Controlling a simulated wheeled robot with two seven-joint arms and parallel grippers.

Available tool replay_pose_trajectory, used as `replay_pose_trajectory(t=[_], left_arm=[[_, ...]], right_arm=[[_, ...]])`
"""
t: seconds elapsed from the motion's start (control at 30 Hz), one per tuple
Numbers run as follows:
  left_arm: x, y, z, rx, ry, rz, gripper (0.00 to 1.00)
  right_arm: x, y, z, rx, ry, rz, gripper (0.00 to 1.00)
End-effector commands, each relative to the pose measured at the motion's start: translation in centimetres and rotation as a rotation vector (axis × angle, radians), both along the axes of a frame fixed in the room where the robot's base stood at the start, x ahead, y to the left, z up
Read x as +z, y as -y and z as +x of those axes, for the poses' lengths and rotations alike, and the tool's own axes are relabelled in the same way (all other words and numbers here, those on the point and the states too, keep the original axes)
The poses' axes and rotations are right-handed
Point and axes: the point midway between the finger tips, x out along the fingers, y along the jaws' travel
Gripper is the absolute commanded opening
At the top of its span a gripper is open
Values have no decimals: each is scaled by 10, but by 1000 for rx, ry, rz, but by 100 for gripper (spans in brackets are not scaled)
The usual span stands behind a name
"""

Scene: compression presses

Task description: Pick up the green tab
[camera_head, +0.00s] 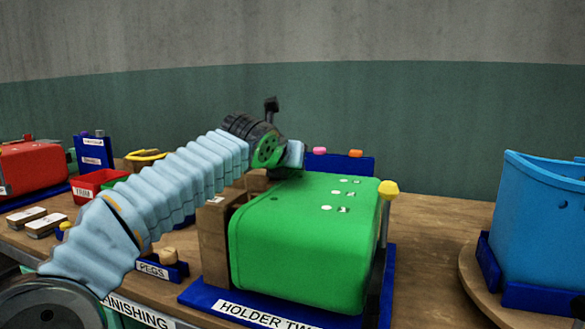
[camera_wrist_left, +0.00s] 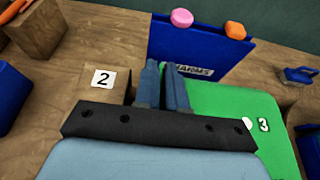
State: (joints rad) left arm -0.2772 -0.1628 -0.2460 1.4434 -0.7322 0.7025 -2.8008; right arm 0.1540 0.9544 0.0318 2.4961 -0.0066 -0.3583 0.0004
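I cannot make out a separate small green tab in either view. A large green block (camera_head: 305,240) with white marks on top sits on the blue base labelled HOLDER TWO (camera_head: 215,297). Its green top also shows in the left wrist view (camera_wrist_left: 232,100), with a label 3. My left gripper (camera_head: 293,154) is above the far left part of the green block, in front of a blue panel. In the left wrist view its two blue-grey fingers (camera_wrist_left: 163,88) stand close together with a narrow gap. I see nothing clearly held between them. My right gripper is not in view.
A blue panel (camera_wrist_left: 205,45) with pink and orange knobs stands behind the fingers. A wooden block labelled 2 (camera_wrist_left: 103,79) is beside them. A yellow-topped post (camera_head: 388,188) stands at the green block's right. A blue bin (camera_head: 540,220) is far right; a red block (camera_head: 32,166) far left.

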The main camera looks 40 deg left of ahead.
Motion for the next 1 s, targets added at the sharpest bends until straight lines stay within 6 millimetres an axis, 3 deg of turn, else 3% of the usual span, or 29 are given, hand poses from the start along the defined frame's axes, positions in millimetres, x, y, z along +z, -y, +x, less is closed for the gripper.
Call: replay_pose_trajectory(t=[0.67, 0.87, 1.0], left_arm=[[-1, 1, 1, -1, -4, -1, 0], [15, 0, 1, 0, 0, 0, 0], [40, -3, -6, 2, 4, -3, 0]], right_arm=[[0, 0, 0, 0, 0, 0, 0], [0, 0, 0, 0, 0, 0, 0], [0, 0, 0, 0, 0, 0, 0]])
